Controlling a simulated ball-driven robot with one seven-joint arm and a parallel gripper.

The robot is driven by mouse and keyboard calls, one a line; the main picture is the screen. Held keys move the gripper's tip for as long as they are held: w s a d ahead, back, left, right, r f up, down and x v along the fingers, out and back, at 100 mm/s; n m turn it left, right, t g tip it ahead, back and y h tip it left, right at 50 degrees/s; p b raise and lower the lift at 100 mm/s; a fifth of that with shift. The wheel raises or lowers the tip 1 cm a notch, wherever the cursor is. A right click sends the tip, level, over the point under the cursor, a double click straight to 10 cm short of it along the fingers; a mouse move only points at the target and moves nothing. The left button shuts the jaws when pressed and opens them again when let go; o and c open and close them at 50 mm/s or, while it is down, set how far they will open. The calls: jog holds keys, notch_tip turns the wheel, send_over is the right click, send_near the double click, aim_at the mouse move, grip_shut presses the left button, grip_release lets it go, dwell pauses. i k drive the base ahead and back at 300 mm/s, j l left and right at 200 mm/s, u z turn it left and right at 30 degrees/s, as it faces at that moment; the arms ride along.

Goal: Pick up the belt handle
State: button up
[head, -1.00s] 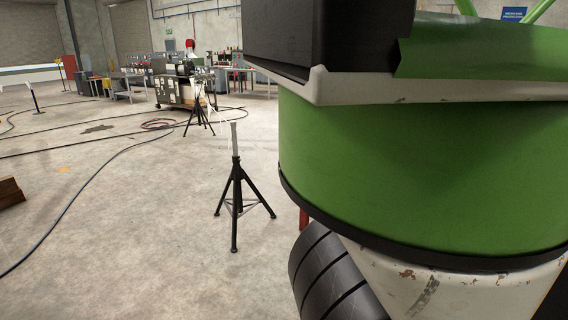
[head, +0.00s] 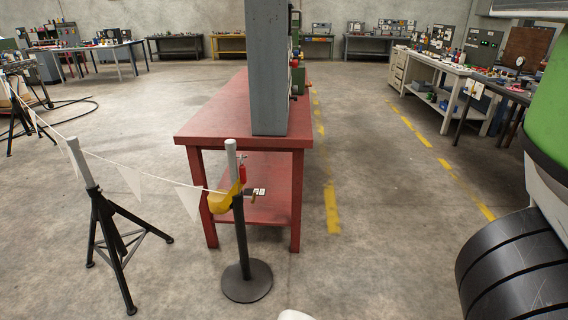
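A small yellow piece (head: 224,198) sits partway up a thin grey-topped post, where a string of white pennants (head: 130,178) ends. It may be the belt handle, but I cannot tell for sure. The post (head: 241,238) is upright on a round black base on the floor. A small red item (head: 242,169) shows just beside the post above the yellow piece. My gripper is not in view.
A red table (head: 222,133) stands right behind the post, with a tall grey cabinet (head: 268,70) on it. A black tripod stand (head: 112,240) is at the left. Workbenches (head: 437,82) line the back and right. Floor with yellow markings (head: 332,210) is open right of the table.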

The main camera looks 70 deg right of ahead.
aim_at(243, 168)
jog(key=z, duration=1.3)
jog(key=i+l+u, duration=0.1)
jog(key=u, duration=0.4)
jog(key=i+l+u, duration=0.1)
jog(key=u, duration=0.35)
jog(key=i+l+u, duration=0.2)
jog(key=l+u, duration=0.2)
jog(key=l, duration=0.6)
jog(key=l+u, duration=0.35)
jog(key=l, duration=2.4)
jog(key=k+j, duration=0.15)
jog(key=j, duration=0.2)
jog(key=k+j, duration=0.1)
jog(key=j, duration=0.2)
